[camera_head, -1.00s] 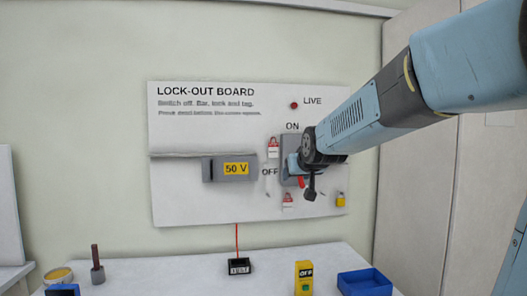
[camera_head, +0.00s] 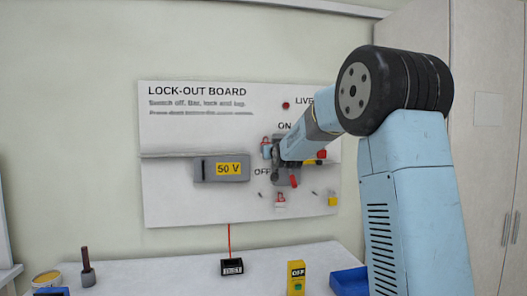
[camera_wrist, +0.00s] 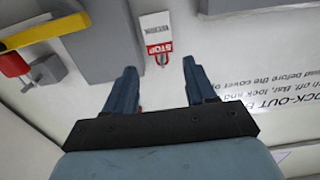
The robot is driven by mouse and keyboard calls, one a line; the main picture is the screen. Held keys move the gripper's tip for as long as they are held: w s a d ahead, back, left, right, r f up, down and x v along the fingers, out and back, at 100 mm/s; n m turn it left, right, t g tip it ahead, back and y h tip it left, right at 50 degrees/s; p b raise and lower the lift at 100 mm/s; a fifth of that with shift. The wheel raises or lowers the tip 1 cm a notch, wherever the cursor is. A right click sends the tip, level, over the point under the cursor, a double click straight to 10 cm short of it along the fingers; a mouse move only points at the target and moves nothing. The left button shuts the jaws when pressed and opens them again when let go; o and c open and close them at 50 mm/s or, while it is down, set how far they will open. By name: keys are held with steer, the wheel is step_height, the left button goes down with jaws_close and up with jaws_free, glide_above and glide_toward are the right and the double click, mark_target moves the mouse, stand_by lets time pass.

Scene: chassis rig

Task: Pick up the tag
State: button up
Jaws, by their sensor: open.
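The tag (camera_wrist: 159,47) is a small white and red card reading STOP, hanging against the board. In the wrist view it lies just beyond and between my fingertips, with clear space to each side. My gripper (camera_wrist: 160,68) is open, with nothing between the fingers. In the head view my gripper is at the switch on the board and mostly covers this tag. A second red and white tag-like item (camera_head: 280,199) hangs lower on the board.
The grey switch box (camera_wrist: 96,42) is close beside one finger, with a yellow bar (camera_wrist: 42,33) and a red part (camera_wrist: 13,65). The 50 V box (camera_head: 221,168) sticks out to the left.

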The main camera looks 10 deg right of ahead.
steer(key=w, duration=0.9)
steer(key=shift+w+r, duration=0.2)
steer(key=shift+w, duration=0.2)
steer(key=shift+d, duration=0.1)
steer(key=shift+c, duration=0.2)
steer(key=c, duration=0.6)
steer(key=shift+c, duration=0.2)
